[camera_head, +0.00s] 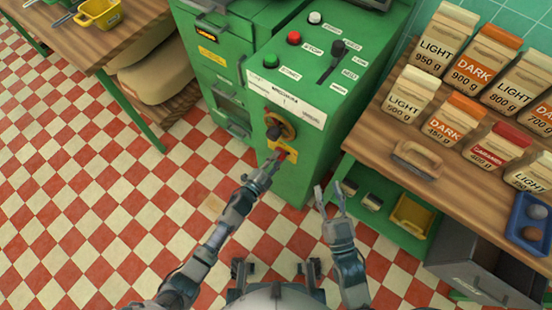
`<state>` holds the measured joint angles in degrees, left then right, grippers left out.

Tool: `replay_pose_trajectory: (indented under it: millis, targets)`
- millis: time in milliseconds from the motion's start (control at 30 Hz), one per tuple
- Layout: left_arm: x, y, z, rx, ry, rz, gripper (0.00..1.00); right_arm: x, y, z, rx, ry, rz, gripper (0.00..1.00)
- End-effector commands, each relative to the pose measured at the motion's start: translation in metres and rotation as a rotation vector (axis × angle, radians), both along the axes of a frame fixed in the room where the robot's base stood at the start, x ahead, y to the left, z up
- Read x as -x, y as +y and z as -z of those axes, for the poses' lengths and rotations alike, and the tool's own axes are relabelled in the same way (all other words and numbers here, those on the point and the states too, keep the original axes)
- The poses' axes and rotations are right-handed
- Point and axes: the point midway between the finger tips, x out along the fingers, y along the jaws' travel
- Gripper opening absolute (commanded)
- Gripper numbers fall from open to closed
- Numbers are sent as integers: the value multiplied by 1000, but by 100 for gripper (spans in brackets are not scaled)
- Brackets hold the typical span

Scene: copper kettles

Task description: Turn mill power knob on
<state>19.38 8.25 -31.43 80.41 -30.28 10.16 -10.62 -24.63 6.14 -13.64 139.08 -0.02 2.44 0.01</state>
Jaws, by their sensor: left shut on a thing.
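The green mill cabinet (300,100) stands in the middle of the head view. Its front side carries a round orange switch plate with a dark knob (274,131) on it. Just below is a yellow plate (291,156) with a red part (286,152). My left gripper (275,160) is at this lower part, its fingers shut on the red part, below the dark knob. The fingers partly hide the contact. My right gripper (329,194) is open and empty, in the air to the right of the cabinet's lower front.
The cabinet top has a green button (270,61), a red button (294,38), a white button (315,18) and a black lever (331,62). A wooden table (450,165) with several labelled bags is at right. Checkered floor is free at left.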

Motion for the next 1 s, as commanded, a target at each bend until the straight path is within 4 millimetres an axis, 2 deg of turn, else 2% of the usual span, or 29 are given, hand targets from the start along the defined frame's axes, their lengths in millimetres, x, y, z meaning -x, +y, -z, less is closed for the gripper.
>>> replay_pose_trajectory:
  millis: [333, 867, 900, 1000]
  targets:
    - [1, -1, 2, -115, -82, 1, 0, 0, 0, 0, -2, -3, 0, 40]
    - [2, -2, 3, -139, -97, 2, 0, 0, 0, 0, -2, -6, 0, 40]
    - [2, -2, 3, -139, -97, 2, 23, 0, 0, 0, -2, -6, 0, 40]
    - [2, -2, 3, -139, -97, 2, 46, 0, 0, 0, -2, -6, 0, 40]
